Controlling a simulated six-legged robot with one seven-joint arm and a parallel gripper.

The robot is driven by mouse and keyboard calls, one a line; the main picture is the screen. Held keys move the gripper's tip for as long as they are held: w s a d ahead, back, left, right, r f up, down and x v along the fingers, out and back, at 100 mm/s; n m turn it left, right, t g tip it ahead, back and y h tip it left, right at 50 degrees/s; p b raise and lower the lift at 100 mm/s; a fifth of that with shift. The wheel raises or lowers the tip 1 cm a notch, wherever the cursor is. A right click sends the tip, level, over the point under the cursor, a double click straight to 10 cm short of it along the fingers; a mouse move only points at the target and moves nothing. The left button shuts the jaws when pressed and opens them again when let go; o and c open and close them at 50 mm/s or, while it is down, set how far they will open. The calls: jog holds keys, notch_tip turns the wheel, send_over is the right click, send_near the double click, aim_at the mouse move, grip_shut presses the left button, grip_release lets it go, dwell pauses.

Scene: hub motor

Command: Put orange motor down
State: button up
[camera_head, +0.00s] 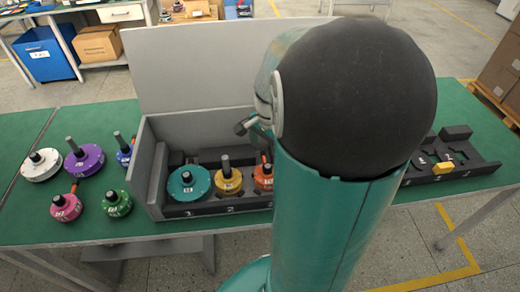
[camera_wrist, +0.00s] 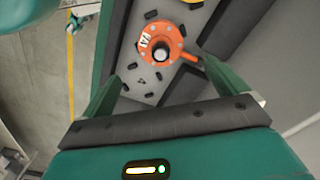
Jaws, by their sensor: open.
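The orange motor (camera_wrist: 174,32) has a dark central shaft and a white label. It sits in the grey slotted insert (camera_wrist: 140,85) of the box, with a short orange piece sticking out to its right. In the head view, the orange motor (camera_head: 263,183) stands to the right of the gold motor (camera_head: 229,186) and the teal motor (camera_head: 188,190), partly hidden by my arm. My gripper (camera_wrist: 163,70) is open. Its two fingers are spread on either side below the motor in the wrist view, apart from it and empty. In the head view, my arm hides most of the gripper.
The open grey box (camera_head: 160,170) has a raised lid (camera_head: 190,65) behind. Purple (camera_head: 84,160), white (camera_head: 41,164), pink (camera_head: 66,207), green (camera_head: 116,204) and blue motors lie on the green table (camera_head: 30,220) at left. A dark tray (camera_head: 470,165) with a yellow part stands at right.

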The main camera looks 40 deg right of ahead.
jog(key=shift+w+a+r, duration=0.15)
jog(key=shift+a+r, duration=0.05)
jog(key=shift+r, duration=0.1)
jog(key=s+a+r+n+t, duration=0.2)
jog(key=a+r+n, duration=0.4)
jog(key=a, duration=0.5)
jog(key=s+a+r+n+t, duration=0.3)
jog(key=a+r+n, duration=0.4)
jog(key=a+n, duration=0.4)
jog(key=shift+a+t, duration=0.25)
jog(key=shift+t, duration=0.05)
